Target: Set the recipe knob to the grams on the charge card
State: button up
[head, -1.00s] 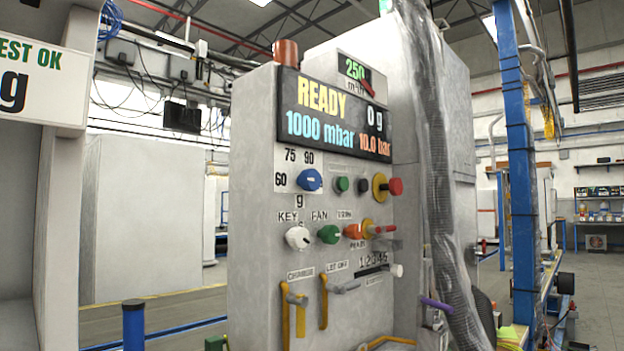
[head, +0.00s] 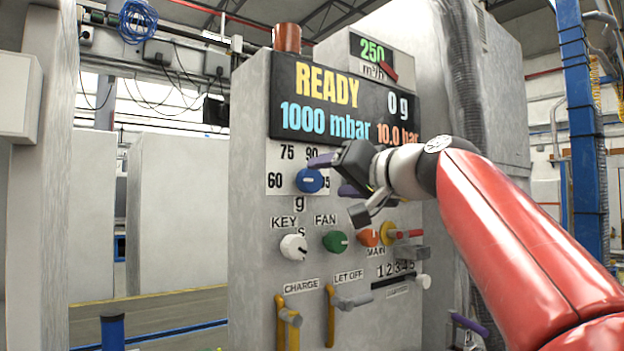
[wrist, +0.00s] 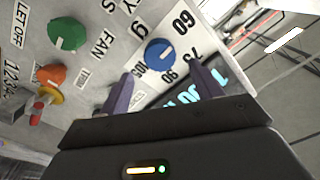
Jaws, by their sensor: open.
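The blue recipe knob (head: 310,180) is on the white dial plate of the grey machine, with 60, 75, 90 and a partly covered 105 around it. It also shows in the wrist view (wrist: 160,52), just beyond the fingertips. Its exact pointer setting is too small to tell. My gripper (head: 335,176) is open, with purple fingers, just right of the knob in the head view. In the wrist view the two fingers (wrist: 162,74) stand apart with nothing between them, and the knob lies ahead of the gap. No readable charge card is in view.
The display (head: 335,105) above reads READY, 0 g, 1000 mbar, 10.0 bar. Below the dial are the white KEY knob (head: 293,247), green FAN knob (head: 335,241), orange knob (head: 369,237) and the CHARGE (head: 288,318) and LET OFF (head: 348,300) levers.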

aim_at(314, 180)
jog(key=p+x, duration=0.2)
jog(key=x, duration=0.5)
jog(key=shift+c, duration=0.5)
jog(key=c, duration=0.9)
